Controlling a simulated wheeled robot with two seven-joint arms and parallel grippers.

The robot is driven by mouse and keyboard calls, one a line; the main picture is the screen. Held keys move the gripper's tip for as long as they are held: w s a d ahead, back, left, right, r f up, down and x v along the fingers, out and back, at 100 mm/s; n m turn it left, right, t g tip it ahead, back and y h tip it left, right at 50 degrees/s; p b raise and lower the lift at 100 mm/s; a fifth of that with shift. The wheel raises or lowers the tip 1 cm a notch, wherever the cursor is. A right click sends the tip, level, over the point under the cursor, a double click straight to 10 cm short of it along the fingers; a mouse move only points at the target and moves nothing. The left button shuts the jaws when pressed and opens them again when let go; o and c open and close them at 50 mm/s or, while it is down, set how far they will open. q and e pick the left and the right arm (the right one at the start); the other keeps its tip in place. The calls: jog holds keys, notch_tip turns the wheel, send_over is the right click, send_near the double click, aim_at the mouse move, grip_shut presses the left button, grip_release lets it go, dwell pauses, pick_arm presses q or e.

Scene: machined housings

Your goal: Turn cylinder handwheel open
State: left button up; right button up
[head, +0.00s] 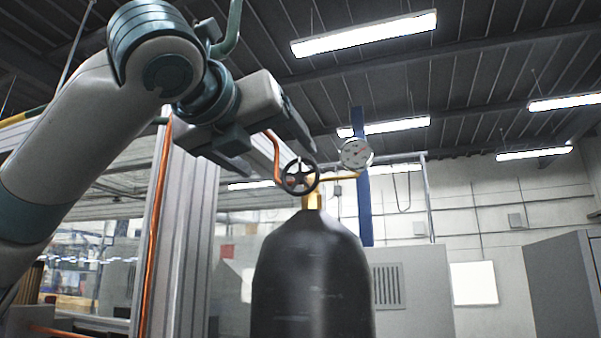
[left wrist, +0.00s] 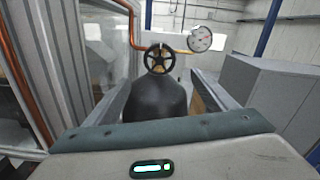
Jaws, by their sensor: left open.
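A dark gas cylinder (head: 312,275) stands upright in the middle of the head view, with a brass valve (head: 312,196) on top. The black spoked handwheel (head: 300,177) is on the valve's near side. In the left wrist view the handwheel (left wrist: 159,58) shows face-on, above the dark cylinder (left wrist: 155,100). My left gripper (head: 278,160) is open and empty, just above and left of the handwheel in the head view. In the left wrist view its two fingers stand apart on either side of the cylinder, with the handwheel beyond their tips. My right gripper is not in view.
A round pressure gauge (head: 356,153) sits right of the handwheel on a brass pipe. A copper pipe (head: 274,155) runs close on the left. A metal post (head: 180,230) stands left of the cylinder. Grey cabinets (head: 562,285) stand at right.

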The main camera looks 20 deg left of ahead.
aim_at(300, 179)
pick_arm(q)
jog(key=w+p, duration=0.3)
jog(key=w, duration=0.3)
jog(key=w+p, duration=0.2)
jog(key=w, duration=0.4)
jog(key=shift+w+d+p, duration=0.2)
jog(key=shift+w+p, duration=0.05)
jog(key=shift+p, duration=0.15)
jog(key=shift+w, duration=0.45)
jog(key=shift+s, duration=0.1)
jog(key=c, duration=1.1)
